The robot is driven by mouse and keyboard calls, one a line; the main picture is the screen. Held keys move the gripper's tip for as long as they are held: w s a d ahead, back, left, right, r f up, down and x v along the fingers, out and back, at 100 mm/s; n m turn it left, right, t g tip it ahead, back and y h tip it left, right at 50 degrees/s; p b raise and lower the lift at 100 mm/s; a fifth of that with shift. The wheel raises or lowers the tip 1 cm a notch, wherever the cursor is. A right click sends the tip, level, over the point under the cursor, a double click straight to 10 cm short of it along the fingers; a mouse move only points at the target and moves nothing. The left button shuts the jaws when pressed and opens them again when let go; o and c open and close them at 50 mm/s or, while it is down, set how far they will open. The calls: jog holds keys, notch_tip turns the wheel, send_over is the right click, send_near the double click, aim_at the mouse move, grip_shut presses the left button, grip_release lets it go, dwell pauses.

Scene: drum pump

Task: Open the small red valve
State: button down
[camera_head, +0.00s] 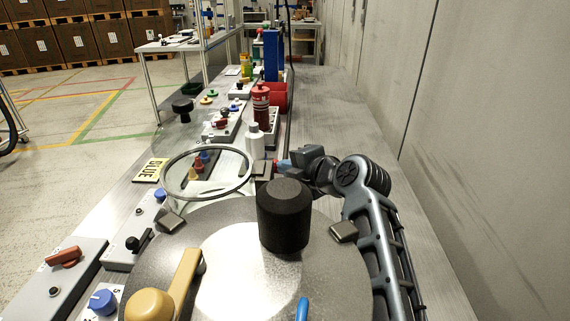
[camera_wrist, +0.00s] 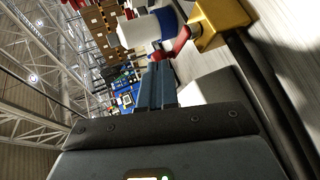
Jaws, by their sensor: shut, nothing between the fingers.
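My gripper (camera_head: 284,163) is at the far side of the large round lid, in the middle of the head view. Its fingers show closed together, with nothing between them, in the wrist view (camera_wrist: 158,68). A small red valve handle (camera_wrist: 180,45) is just beyond the fingertips, beside a brass-yellow block (camera_wrist: 219,20). In the head view a bit of red (camera_head: 275,163) shows at the fingertips, mostly hidden. I cannot tell whether the fingers touch the handle.
A black knob (camera_head: 284,215) stands on the round lid (camera_head: 235,270) close by. A white bottle (camera_head: 255,142) and a red bottle (camera_head: 261,103) stand behind. A wall (camera_head: 480,130) runs along the right.

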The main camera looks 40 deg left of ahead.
jog(key=shift+w+a+f, duration=0.2)
jog(key=shift+a+f, duration=0.05)
jog(key=shift+a, duration=0.3)
